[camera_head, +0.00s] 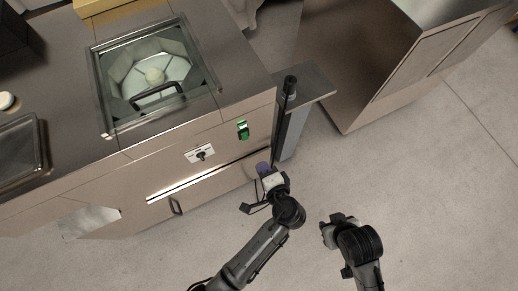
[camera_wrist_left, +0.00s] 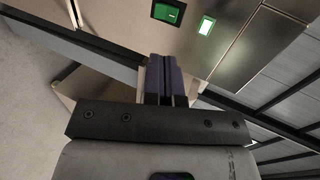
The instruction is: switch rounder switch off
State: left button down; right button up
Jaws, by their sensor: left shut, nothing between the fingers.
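The machine (camera_head: 222,128) at the left has a metal front with a green switch (camera_head: 243,130) near its right end. In the left wrist view a dark-framed green switch (camera_wrist_left: 168,12) sits at the top, with a bright lit green-white rectangle (camera_wrist_left: 207,26) to its right. Its on or off position cannot be told. My left gripper (camera_head: 263,168) is below and right of the green switch, apart from it. Its purple fingers (camera_wrist_left: 165,78) are shut with nothing between them. My right gripper (camera_head: 330,226) hangs over the floor at the lower right; its fingers are unclear.
A black knob on a white plate (camera_head: 200,153) sits left of the green switch. A glass lid with a dark handle (camera_head: 158,97) covers a bowl holding a pale dough ball (camera_head: 155,75). A dark post (camera_head: 289,100) stands beside the machine's right edge. Floor at lower right is clear.

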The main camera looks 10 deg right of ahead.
aim_at(244, 139)
pick_arm(q)
jog(key=b+x, duration=0.2)
jog(key=x, duration=0.9)
jog(key=shift+w+a+f, duration=0.1)
jog(key=shift+w+a+f+b, duration=0.2)
jog(key=shift+w+a+b, duration=0.1)
jog(key=shift+w, duration=0.3)
